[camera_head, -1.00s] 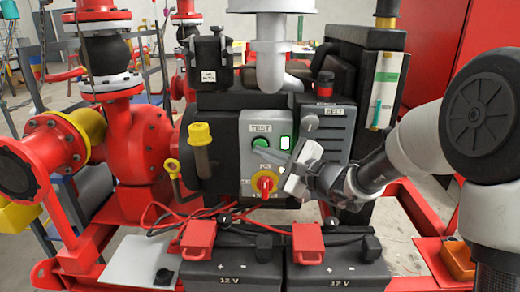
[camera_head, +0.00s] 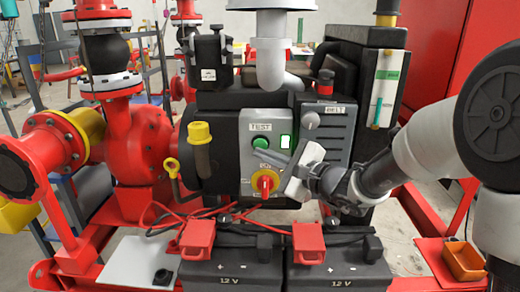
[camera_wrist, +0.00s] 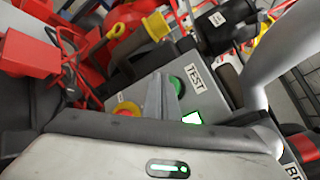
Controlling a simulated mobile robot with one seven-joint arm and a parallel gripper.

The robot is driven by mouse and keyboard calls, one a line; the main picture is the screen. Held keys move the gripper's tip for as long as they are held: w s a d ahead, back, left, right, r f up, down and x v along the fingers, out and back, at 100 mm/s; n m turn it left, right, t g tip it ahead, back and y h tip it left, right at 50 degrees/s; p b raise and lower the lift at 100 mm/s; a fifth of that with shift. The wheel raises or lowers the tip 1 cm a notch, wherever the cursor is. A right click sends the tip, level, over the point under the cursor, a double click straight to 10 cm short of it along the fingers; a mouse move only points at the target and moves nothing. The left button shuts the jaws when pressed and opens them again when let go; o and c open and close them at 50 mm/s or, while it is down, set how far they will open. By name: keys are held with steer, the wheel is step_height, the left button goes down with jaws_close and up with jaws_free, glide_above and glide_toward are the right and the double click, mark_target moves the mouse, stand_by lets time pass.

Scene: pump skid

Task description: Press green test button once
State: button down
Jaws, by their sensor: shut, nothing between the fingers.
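The green test button (camera_head: 261,143) sits under the TEST label on the grey control panel (camera_head: 246,183). It also shows in the wrist view (camera_wrist: 177,87), partly hidden by my fingers. My gripper (camera_head: 257,153) is shut and empty, coming from the right. Its fingertips lie just below the button in the head view and right beside it in the wrist view (camera_wrist: 158,80). I cannot tell whether they touch the button or the panel.
A red and yellow rotary switch (camera_head: 265,183) is just below my fingers. A lit white-green indicator (camera_head: 285,142) is right of the button. A yellow-capped pipe (camera_head: 201,145) stands to the left. Two 12 V batteries (camera_head: 230,270) with red clamps sit below.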

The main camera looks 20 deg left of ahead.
steer(key=shift+s+d+b, duration=0.2)
steer(key=shift+s+b, duration=0.15)
steer(key=shift+s, duration=0.45)
steer(key=shift+s+d+b, duration=0.2)
steer(key=shift+s+b, duration=0.15)
steer(key=shift+s, duration=0.5)
steer(key=shift+s+d+b, duration=0.2)
steer(key=shift+s+b, duration=0.15)
steer(key=shift+s, duration=0.45)
